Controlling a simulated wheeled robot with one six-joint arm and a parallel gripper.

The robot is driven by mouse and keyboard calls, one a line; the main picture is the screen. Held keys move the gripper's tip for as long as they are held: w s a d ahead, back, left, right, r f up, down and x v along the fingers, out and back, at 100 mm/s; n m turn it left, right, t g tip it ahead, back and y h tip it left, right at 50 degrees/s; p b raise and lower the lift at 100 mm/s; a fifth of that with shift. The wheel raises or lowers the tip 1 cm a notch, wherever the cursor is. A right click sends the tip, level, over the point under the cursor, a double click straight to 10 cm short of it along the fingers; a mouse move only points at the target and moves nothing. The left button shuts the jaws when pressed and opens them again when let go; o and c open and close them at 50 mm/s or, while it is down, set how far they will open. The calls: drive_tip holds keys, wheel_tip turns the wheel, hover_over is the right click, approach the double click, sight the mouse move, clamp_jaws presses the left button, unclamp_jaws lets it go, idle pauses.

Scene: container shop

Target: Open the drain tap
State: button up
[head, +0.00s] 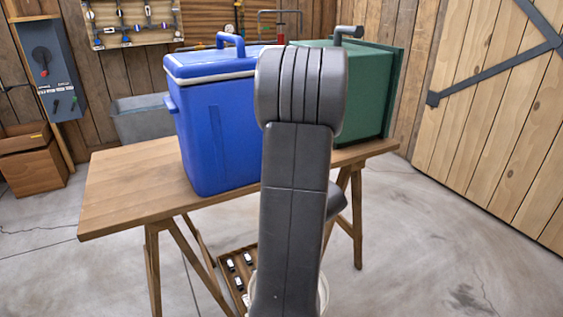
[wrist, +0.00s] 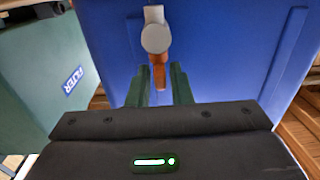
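A blue cooler (head: 215,130) with a pale lid rim and a blue handle stands on a wooden trestle table. Its drain tap (wrist: 155,38) shows in the wrist view, with a grey-white round body and an orange-brown lever (wrist: 159,71) pointing down. The tap is not visible in the head view. My gripper (wrist: 162,80) is open, with one dark finger on each side of the lever's lower part. A gap shows beside the lever; I cannot tell if either finger touches it. In the head view my arm hides the gripper.
A green box (head: 365,95) stands right of the cooler; its FILTER label (wrist: 74,80) shows in the wrist view. The wooden table (head: 125,190) has bare room at its left end. A tray with small items (head: 236,262) lies below.

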drive_tip(key=v, duration=1.4)
drive_tip(key=shift+p, duration=0.4)
drive_tip(key=shift+w+a, duration=0.1)
drive_tip(key=shift+a, duration=0.05)
drive_tip(key=x, duration=1.3)
drive_tip(key=shift+w+a+b, duration=0.1)
drive_tip(key=shift+w+b, duration=0.25)
drive_tip(key=shift+b, duration=0.05)
drive_tip(key=shift+s, duration=0.1)
